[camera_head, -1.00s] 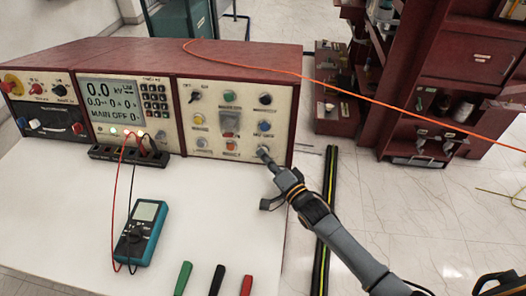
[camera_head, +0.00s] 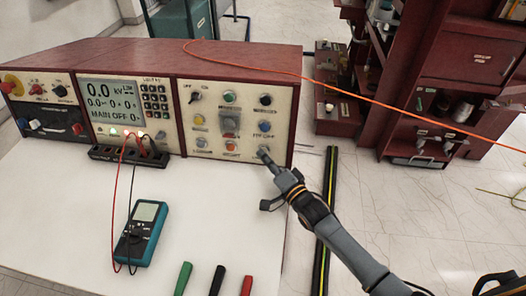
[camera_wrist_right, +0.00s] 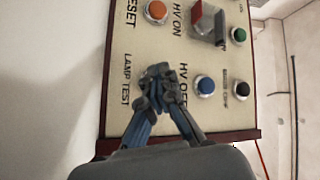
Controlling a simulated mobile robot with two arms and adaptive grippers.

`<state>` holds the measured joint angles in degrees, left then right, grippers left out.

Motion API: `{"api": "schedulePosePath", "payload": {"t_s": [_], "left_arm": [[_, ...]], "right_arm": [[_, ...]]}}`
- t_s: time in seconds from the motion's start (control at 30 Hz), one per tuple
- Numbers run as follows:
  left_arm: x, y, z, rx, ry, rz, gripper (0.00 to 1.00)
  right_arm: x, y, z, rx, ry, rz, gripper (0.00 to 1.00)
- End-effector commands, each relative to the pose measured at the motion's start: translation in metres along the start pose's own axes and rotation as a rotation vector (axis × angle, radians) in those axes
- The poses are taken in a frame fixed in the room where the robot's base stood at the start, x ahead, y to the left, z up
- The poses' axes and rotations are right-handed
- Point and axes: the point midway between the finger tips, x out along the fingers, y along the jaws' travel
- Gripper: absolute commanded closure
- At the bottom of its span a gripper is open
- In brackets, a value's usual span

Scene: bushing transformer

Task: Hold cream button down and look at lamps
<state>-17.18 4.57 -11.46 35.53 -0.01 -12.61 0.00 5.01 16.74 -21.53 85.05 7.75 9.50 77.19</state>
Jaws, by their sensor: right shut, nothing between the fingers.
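The control panel (camera_head: 240,163) is the right section of a dark red console. My right gripper (camera_head: 263,152) is shut and empty, with its fingertips at the panel's lower right corner. In the right wrist view, its fingertips (camera_wrist_right: 158,75) meet the panel beside the printed words LAMP TEST. The cream button is not visible; the fingers cover that spot, so I cannot tell how far it is pressed. An orange button (camera_wrist_right: 155,11) and a blue button (camera_wrist_right: 204,85) are nearby. Small lamps (camera_head: 113,132) glow under the console's display (camera_head: 110,97). My left gripper is not in view.
A teal multimeter (camera_head: 143,238) lies on the white tabletop (camera_head: 70,215), with red and black leads to a black socket strip (camera_head: 130,156). Several colored handles (camera_head: 216,280) lie at the front edge.

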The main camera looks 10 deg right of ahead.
Motion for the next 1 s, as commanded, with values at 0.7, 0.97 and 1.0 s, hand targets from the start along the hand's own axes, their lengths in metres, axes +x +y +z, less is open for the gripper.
{"api": "schedulePosePath", "payload": {"t_s": [0.7,0.97,1.0], "left_arm": [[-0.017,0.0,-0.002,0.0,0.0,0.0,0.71],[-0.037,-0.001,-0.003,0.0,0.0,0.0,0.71],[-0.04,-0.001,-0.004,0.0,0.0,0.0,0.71]], "right_arm": [[-0.014,-0.011,0.01,0.002,0.0,0.0,1.0],[-0.032,-0.026,0.022,0.003,0.0,0.002,1.0],[-0.034,-0.028,0.024,0.003,-0.001,0.001,1.0]]}}
